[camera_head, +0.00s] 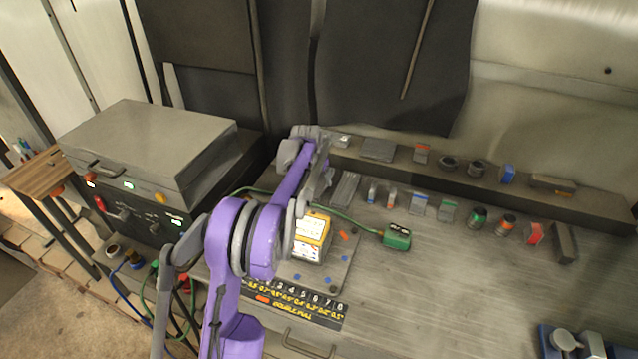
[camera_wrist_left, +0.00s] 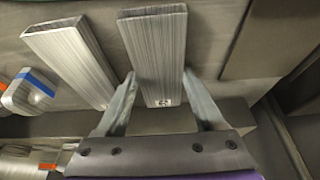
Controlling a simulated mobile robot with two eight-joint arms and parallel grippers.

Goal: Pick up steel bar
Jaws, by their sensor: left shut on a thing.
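A grey brushed steel bar (camera_wrist_left: 155,50) with a hollow, box-like end is between the two fingers of my left gripper (camera_wrist_left: 158,100) in the left wrist view. The fingers are shut on its sides near its lower end. A second, similar steel bar (camera_wrist_left: 72,58) lies just left of it, apart from the gripper. In the head view my left gripper (camera_head: 320,178) is at the back of the bench, beside a grey bar (camera_head: 346,188). My purple arm hides part of that area. My right gripper is not in view.
A raised ledge (camera_head: 600,205) at the back carries several small blocks, with more parts in a row before it. A yellow meter (camera_head: 311,237) and a green box (camera_head: 397,238) stand near my arm. A grey machine (camera_head: 150,150) stands left.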

